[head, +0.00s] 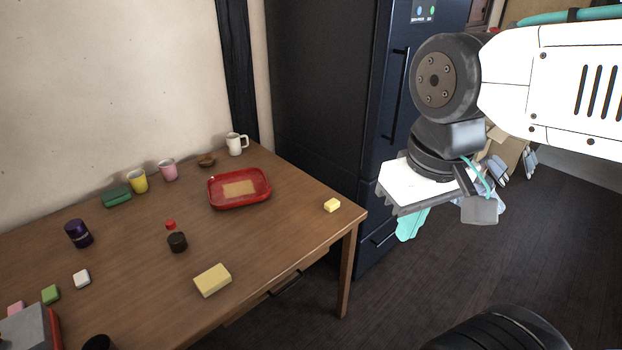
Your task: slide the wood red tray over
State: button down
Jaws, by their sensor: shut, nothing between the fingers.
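The red tray (262,199) lies flat on the wooden table near its far right part. A tan rectangular patch shows on its floor. My gripper (412,226) hangs to the right of the table, past its right corner and clear of the tray. Its teal fingers point down and are shut with nothing visible in them. Part of the gripper is hidden behind its own white housing.
A dark fridge (400,110) rises behind the table's right end.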

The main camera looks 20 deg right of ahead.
aim_at(231, 189)
jog(key=z, duration=0.85)
jog(key=k, duration=1.1)
jog(key=z, duration=0.8)
jog(key=i, duration=1.05)
jog(key=u, duration=0.55)
jog(key=i, duration=1)
jog(key=u, duration=1.3)
jog(key=i, duration=0.6)
jog(key=u, duration=0.45)
